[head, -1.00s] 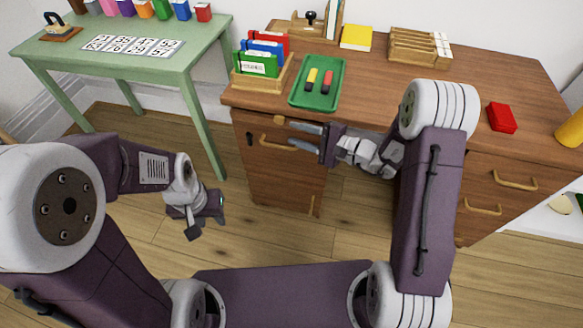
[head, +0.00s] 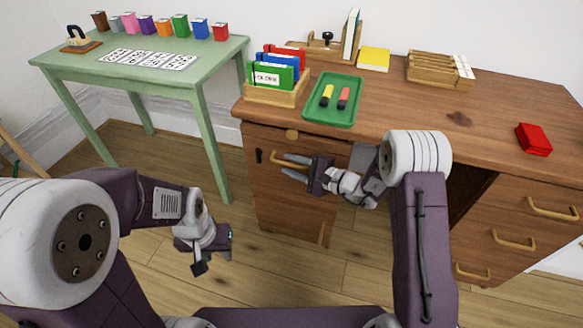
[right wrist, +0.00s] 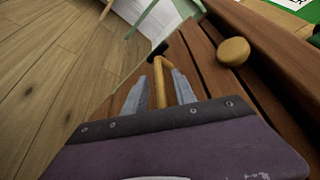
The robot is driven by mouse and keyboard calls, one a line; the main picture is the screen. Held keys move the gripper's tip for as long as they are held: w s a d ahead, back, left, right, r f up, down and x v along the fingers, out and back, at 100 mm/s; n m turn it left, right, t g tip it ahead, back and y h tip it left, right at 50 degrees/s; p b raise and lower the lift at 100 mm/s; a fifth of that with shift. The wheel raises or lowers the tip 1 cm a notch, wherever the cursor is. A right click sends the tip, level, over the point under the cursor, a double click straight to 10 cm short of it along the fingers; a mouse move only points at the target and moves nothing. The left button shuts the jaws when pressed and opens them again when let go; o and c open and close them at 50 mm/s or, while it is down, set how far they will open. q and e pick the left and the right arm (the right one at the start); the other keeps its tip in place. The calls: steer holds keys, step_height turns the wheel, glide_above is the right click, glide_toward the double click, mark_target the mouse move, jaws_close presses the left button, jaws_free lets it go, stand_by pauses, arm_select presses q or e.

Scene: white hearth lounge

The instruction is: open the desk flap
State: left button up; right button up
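The brown wooden desk (head: 400,103) has a front panel (head: 290,207) under its left end, standing closed; I take this as the flap. A pale wooden handle (head: 288,161) sits near the panel's top left, and it also shows in the right wrist view (right wrist: 165,82). My right gripper (head: 291,164) is at this handle, with its grey fingers open on either side of the bar. In the right wrist view (right wrist: 161,80) gaps seem to remain beside the bar; contact is unclear. My left gripper (head: 215,252) hangs empty, low and left of the desk; its finger gap is unclear.
A round wooden knob (head: 292,135) is just above the handle, and a black fitting (head: 259,156) is left of it. A green tray (head: 333,101) and a file rack (head: 277,92) stand above on the desktop. A green table (head: 145,72) is at left.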

jaws_close()
stand_by(1.4)
